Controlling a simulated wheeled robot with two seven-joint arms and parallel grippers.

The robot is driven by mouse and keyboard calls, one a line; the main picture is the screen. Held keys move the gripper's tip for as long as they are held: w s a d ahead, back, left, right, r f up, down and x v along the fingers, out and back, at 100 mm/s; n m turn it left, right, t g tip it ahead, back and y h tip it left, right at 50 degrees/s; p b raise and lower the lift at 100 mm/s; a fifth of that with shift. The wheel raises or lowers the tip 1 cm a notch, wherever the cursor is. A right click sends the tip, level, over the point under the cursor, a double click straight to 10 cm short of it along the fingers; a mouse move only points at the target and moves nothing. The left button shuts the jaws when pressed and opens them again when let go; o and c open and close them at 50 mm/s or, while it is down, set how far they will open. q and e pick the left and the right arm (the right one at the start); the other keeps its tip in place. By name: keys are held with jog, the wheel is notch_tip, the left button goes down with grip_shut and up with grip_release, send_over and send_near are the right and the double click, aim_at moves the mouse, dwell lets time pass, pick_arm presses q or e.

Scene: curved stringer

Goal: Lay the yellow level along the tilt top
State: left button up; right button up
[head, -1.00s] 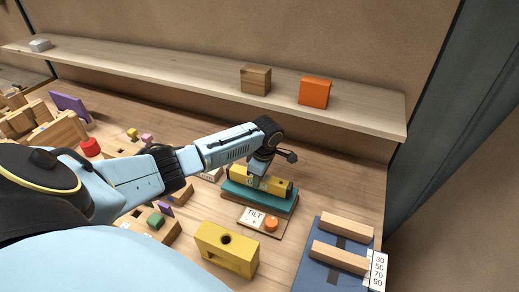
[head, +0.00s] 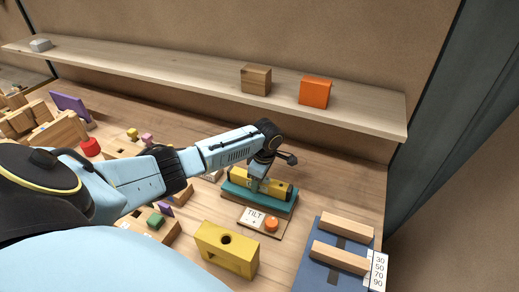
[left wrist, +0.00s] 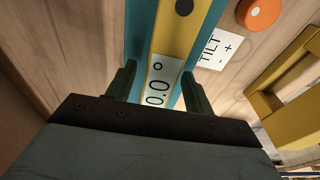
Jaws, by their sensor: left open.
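The yellow level (head: 277,189) lies lengthwise on the teal tilt top (head: 237,195) in the head view. In the left wrist view the level (left wrist: 183,35) has teal tilt top (left wrist: 140,45) showing along both sides. Its display reads 0.0°. My left gripper (head: 256,184) is over the level's middle. In the left wrist view its open fingers (left wrist: 158,88) stand on either side of the level, with gaps visible. The TILT label and orange button (head: 271,224) are in front of the tilt top. My right gripper is not in view.
A yellow block with a hole (head: 227,248) stands in front. A blue board (head: 305,272) with two wooden bars is at the right. A shelf (head: 180,74) with wooden and orange blocks runs behind. Several small blocks lie at the left.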

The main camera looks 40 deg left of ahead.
pick_arm(q)
notch_tip(320, 180, up, 12)
jog(key=d, duration=0.1)
jog(key=shift+w+d+p, duration=0.15)
jog(key=shift+w+p, duration=0.1)
jog(key=shift+p, duration=0.15)
